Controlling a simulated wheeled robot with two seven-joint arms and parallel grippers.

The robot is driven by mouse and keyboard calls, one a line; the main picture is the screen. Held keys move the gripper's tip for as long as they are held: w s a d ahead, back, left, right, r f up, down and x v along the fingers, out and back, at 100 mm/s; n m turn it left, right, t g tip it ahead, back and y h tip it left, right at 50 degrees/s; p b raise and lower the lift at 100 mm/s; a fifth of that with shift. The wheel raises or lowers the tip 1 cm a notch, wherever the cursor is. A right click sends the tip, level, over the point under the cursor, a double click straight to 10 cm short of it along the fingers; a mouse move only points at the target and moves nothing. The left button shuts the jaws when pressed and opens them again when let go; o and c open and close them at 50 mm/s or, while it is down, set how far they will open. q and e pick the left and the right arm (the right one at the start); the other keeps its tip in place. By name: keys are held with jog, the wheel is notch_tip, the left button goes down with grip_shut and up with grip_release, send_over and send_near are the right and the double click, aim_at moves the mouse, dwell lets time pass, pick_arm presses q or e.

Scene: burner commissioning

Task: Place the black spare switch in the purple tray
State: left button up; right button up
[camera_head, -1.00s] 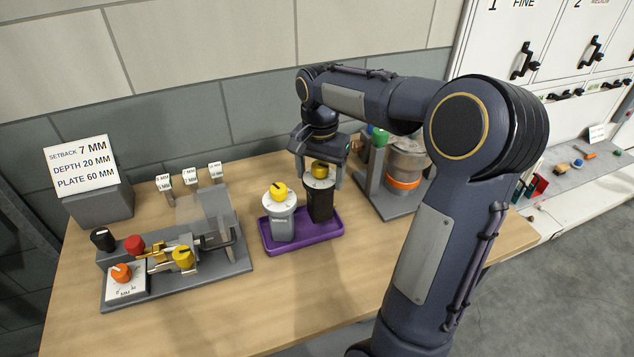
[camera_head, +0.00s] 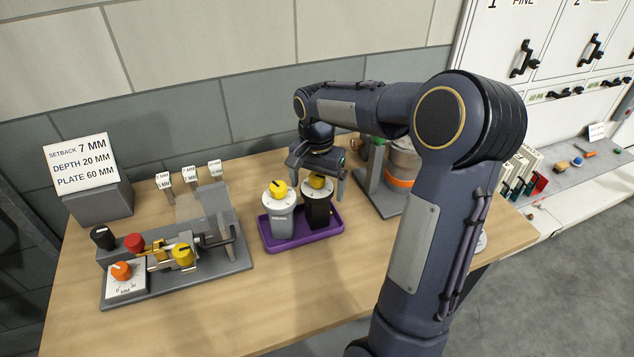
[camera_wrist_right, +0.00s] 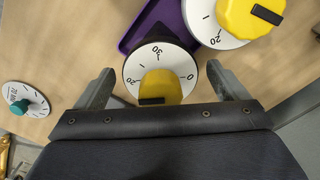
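The black spare switch (camera_head: 317,212) stands upright in the right part of the purple tray (camera_head: 290,244). It has a white dial and a yellow knob on top. A grey switch (camera_head: 282,219) of the same kind stands beside it on the left in the tray. My right gripper (camera_head: 318,174) is above the black switch, with its fingers on either side of the top. In the right wrist view the fingers are spread, with gaps to the dial of the black switch (camera_wrist_right: 150,62). The tray (camera_wrist_right: 171,14) shows partly behind the dials. My left gripper is not in view.
A fixture (camera_head: 205,275) with coloured knobs stands left of the tray. A sign block (camera_head: 100,205) is at the back left. A grey stand (camera_head: 372,196) with a metal and orange cylinder is close on the right. Bare table lies in front of the tray.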

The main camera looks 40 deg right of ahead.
notch_tip(320, 180, up, 12)
jog(key=s+a+f+n+t+y, duration=0.2)
jog(key=s+a+f+n, duration=0.2)
jog(key=s+a, duration=0.4)
jog(key=s+a+f+n+t+y, duration=0.1)
jog(key=s+a+f+n+t, duration=0.2)
jog(key=s+a+n, duration=0.4)
jog(key=s+a+f, duration=0.1)
jog(key=s, duration=0.4)
jog(key=shift+t+y, duration=0.3)
jog(key=shift+y, duration=0.1)
jog(key=shift+s, duration=0.1)
dwell(0.3)
